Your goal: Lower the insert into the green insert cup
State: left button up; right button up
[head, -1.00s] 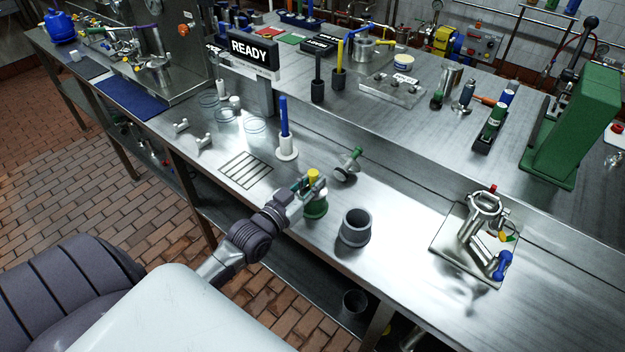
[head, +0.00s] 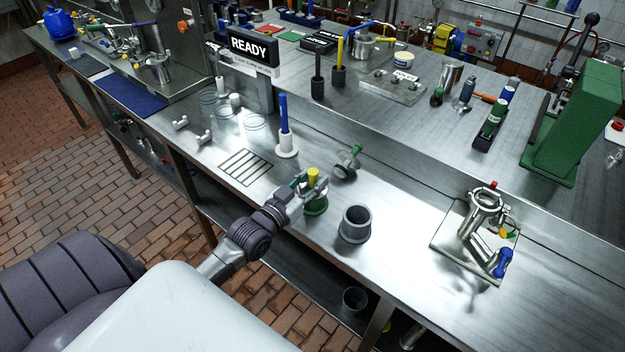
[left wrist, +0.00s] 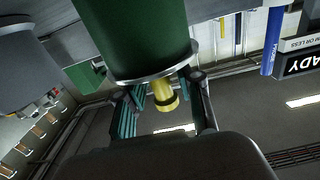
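The yellow insert (head: 313,174) stands in the green insert cup (head: 316,207) near the front edge of the steel bench; its top shows above the rim. In the left wrist view the insert (left wrist: 164,98) sticks out of the green cup (left wrist: 135,35), and its other end is hidden inside. My left gripper (head: 309,183) is at the cup's mouth with its fingers on either side of the insert. The left wrist view shows its teal-padded fingers (left wrist: 165,104) spread, with narrow gaps to the insert. My right gripper is not in view.
A grey cup (head: 355,225) stands close to the right of the green cup. A valve part with a green knob (head: 347,163) lies behind it. A blue rod in a white holder (head: 285,135) stands behind left. A metal fixture (head: 482,225) is far right, with clear bench between.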

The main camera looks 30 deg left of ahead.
pick_arm(q)
jog(key=shift+o, duration=0.4)
jog(key=shift+f, duration=0.1)
jog(key=shift+s+f, duration=0.1)
jog(key=shift+f, duration=0.05)
jog(key=shift+s, duration=0.2)
jog(key=s, duration=1.2)
jog(key=s+f+g+y, duration=0.1)
jog(key=s+f+g, duration=0.2)
jog(key=f, duration=0.7)
jog(key=s+f+g, duration=0.2)
jog(key=f, duration=0.8)
jog(key=s+f+g+y, duration=0.1)
jog(key=s+f+g, duration=0.2)
jog(key=f, duration=0.7)
jog(key=s+d+f+g, duration=0.4)
jog(key=s+f, duration=0.6)
jog(key=s, duration=0.1)
jog(key=s+d+f+m+g, duration=0.1)
jog(key=s+d+f+g, duration=0.4)
jog(key=s+f, duration=0.5)
jog(key=shift+s+m+h, duration=0.3)
jog(key=shift+s+h, duration=0.1)
jog(key=shift+s, duration=0.8)
